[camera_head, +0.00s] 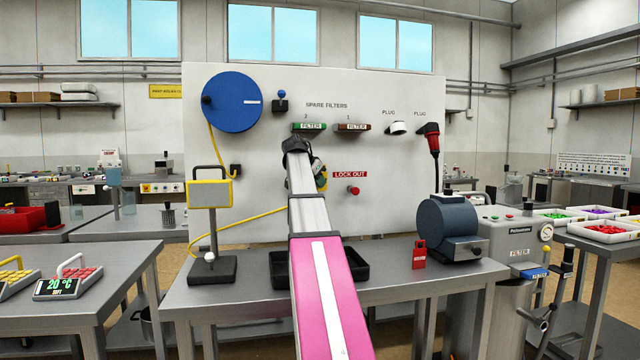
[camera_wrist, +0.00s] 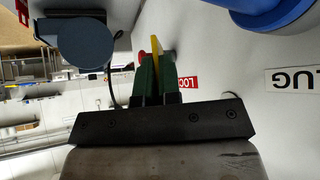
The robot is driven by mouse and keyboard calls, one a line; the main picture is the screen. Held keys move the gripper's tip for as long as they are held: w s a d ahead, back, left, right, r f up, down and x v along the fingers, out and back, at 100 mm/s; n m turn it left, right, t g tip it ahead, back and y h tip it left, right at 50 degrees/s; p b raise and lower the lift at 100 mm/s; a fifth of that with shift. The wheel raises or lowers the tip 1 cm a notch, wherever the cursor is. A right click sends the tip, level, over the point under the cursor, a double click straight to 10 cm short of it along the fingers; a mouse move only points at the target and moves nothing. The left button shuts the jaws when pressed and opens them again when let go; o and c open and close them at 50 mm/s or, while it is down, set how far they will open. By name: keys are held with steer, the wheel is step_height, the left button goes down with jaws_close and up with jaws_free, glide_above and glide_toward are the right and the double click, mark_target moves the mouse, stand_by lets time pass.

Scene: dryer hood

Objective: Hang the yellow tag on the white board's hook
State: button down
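The yellow tag (camera_wrist: 154,46) is a thin plate seen edge-on between the two green fingers of my gripper (camera_wrist: 156,65) in the wrist view. The fingers appear closed on it. In the head view my gripper (camera_head: 318,174) is in front of the white board (camera_head: 270,170), just left of the red LOCK OUT label (camera_head: 350,174), and a bit of yellow shows there. The label also shows in the wrist view (camera_wrist: 187,82). A small grey piece (camera_wrist: 169,57) is beside the tag, possibly the hook; I cannot tell whether they touch.
A red knob (camera_head: 353,190) is on the board below the label. Green and brown filters (camera_head: 309,127) are above my gripper. The blue disc (camera_head: 232,102) is at upper left. A dark tray (camera_head: 352,268), red tag (camera_head: 419,254) and blue-grey machine (camera_head: 446,222) are on the table.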

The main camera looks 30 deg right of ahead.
steer(key=shift+w+d+f, duration=0.15)
steer(key=shift+w+d, duration=0.1)
steer(key=shift+w, duration=0.65)
steer(key=shift+w+d+f, duration=0.15)
steer(key=shift+w+d, duration=0.05)
steer(key=shift+w, duration=0.7)
steer(key=shift+w+d+f, duration=0.15)
steer(key=shift+w+d, duration=0.1)
steer(key=shift+w, duration=0.65)
steer(key=c, duration=1.2)
jaws_free()
steer(key=shift+c, duration=0.2)
